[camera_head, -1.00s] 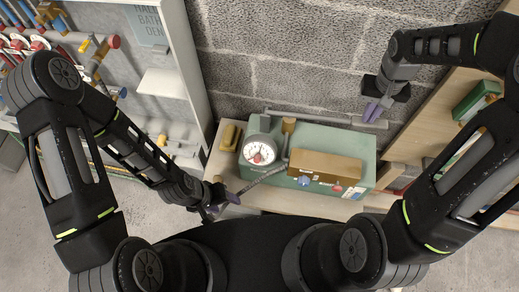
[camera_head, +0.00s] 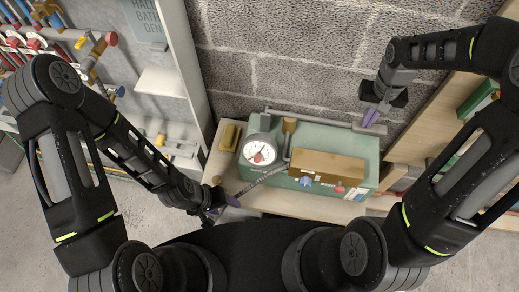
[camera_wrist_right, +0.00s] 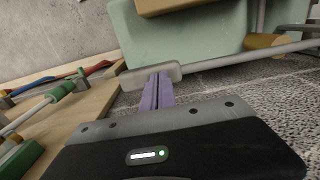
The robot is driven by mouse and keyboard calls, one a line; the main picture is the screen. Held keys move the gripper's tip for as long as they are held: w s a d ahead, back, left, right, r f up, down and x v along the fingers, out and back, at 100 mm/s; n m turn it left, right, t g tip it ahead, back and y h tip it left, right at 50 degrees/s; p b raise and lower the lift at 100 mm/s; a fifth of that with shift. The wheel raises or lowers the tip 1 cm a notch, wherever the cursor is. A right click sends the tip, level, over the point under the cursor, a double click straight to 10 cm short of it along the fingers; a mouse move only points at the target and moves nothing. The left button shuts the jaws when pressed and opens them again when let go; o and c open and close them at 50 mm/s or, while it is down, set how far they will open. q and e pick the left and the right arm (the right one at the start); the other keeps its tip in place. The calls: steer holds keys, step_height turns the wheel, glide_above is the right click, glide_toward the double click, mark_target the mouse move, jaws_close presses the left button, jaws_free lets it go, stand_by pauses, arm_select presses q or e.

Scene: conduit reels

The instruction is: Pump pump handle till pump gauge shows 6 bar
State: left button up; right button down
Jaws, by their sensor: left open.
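The green pump (camera_head: 334,205) stands on a light bench top below the block wall. Its round white pump gauge (camera_head: 259,152) sits at its left end; a red mark shows low on the dial, but the reading is too small to tell. The grey pump handle (camera_head: 325,117) runs along the pump's back edge, with a thicker grip at its right end. My right gripper (camera_head: 371,117) has its purple fingers together at this grip; in the right wrist view the fingertips (camera_wrist_right: 157,78) meet the grip (camera_wrist_right: 151,76), which lies across them. My left gripper (camera_head: 220,207) is open near the hose's lower end.
A braided hose (camera_head: 263,178) runs from the pump down left toward my left gripper. A brown box (camera_head: 327,167) lies over the pump's front. A yellow object (camera_head: 230,136) lies left of the gauge. Wooden shelving stands right; a pipe rack stands left.

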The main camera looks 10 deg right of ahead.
steer(key=shift+d+r+p, duration=0.15)
steer(key=shift+r+p, duration=2.05)
steer(key=shift+r, duration=0.45)
steer(key=shift+r+p, duration=2.05)
steer(key=shift+r, duration=0.6)
steer(key=shift+f+b, duration=1.45)
steer(key=shift+f, duration=0.45)
steer(key=shift+r+p, duration=1.5)
steer(key=shift+r, duration=0.4)
steer(key=shift+r+p, duration=1.95)
steer(key=shift+r, duration=0.55)
